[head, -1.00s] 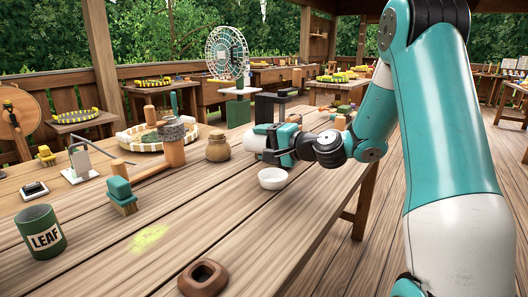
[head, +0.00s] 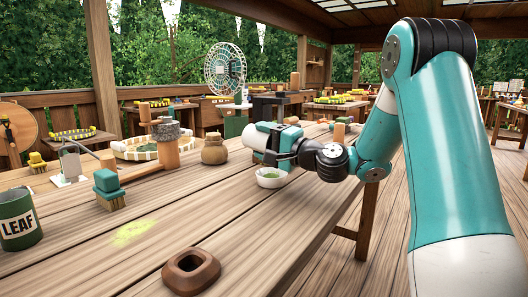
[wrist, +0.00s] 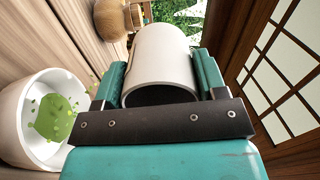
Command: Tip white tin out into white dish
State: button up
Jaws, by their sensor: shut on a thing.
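My gripper (wrist: 165,85) is shut on the white tin (wrist: 162,55), with a finger on each side of it. In the head view the tin (head: 257,135) lies tilted on its side above the table, close over the white dish (head: 271,180). The dish stands upright near the table's right edge and has green leaf bits in it. In the wrist view the dish (wrist: 15,115) is at the left, with a green heap (wrist: 52,118) and loose flecks inside it. The tin's inside is hidden.
A clay jar (head: 214,149) stands left of the tin. A brown ring-shaped block (head: 191,272) is at the front. A green LEAF can (head: 18,220), a brush (head: 110,190) and a yellow-green powder patch (head: 133,232) are at the left. The middle planks are clear.

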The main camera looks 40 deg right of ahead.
jog(key=shift+s+d+t+y+b, duration=0.15)
jog(key=shift+t+b, duration=0.3)
jog(key=shift+b, duration=1.4)
jog(key=shift+s+a+t+y+b, duration=0.15)
jog(key=shift+t+b, duration=0.25)
jog(key=shift+b, duration=1.4)
jog(key=shift+s+d+t+y+b, duration=0.15)
jog(key=shift+t+b, duration=0.3)
jog(key=shift+b, duration=1.4)
jog(key=shift+r+t+b, duration=0.3)
jog(key=shift+t+b, duration=0.1)
jog(key=shift+b, duration=0.55)
jog(key=shift+r+p, duration=0.1)
jog(key=shift+p, duration=0.25)
